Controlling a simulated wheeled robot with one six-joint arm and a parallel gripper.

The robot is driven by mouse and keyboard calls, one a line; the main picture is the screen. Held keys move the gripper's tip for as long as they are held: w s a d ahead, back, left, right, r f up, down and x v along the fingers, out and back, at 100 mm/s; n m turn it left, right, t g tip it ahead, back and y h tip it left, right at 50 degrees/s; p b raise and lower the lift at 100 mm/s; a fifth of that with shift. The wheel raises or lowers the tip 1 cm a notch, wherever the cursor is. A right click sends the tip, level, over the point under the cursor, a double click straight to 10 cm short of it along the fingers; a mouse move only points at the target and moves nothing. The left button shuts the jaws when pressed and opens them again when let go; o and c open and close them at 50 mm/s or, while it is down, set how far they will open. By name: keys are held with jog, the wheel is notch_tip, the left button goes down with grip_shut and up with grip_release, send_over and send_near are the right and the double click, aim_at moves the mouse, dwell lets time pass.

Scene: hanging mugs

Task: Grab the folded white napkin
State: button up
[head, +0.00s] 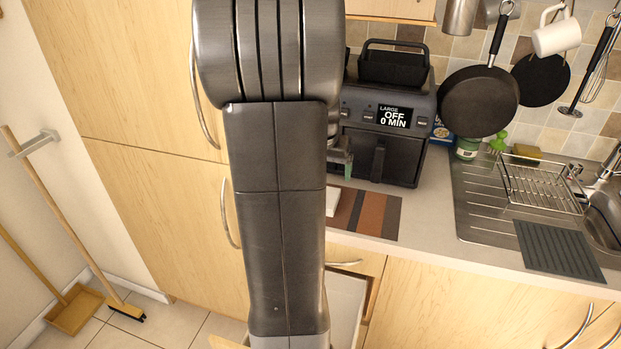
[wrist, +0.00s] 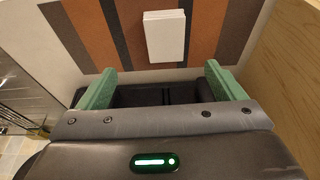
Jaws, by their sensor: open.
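The folded white napkin (wrist: 165,36) lies flat on a striped mat (wrist: 207,35) in the wrist view, ahead of my gripper and roughly centred between its fingers. My gripper (wrist: 162,70) is open and empty, with its two green fingers apart. In the wrist view the napkin is beyond the fingertips, not between them. In the head view a white edge of the napkin (head: 332,202) shows at the mat's left side, and my arm hides the rest. My gripper is mostly hidden behind my arm there.
A black air fryer (head: 384,125) stands on the counter behind the mat (head: 383,215). An open drawer (head: 346,305) is below the counter edge. Pans (head: 479,101) and a white mug (head: 556,37) hang at right above a dish rack (head: 540,185).

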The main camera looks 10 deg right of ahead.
jog(key=x, duration=0.8)
jog(key=shift+w+d+f+p, duration=0.1)
jog(key=shift+w+f+p, duration=0.1)
jog(key=shift+w+p, duration=0.2)
jog(key=shift+a+p+x, duration=0.15)
jog(key=shift+p+x, duration=0.2)
jog(key=shift+x, duration=0.95)
jog(key=shift+a+p+x, duration=0.1)
jog(key=shift+p+x, duration=0.25)
jog(key=shift+x, duration=0.95)
jog(key=shift+w, duration=0.2)
jog(key=c, duration=1.1)
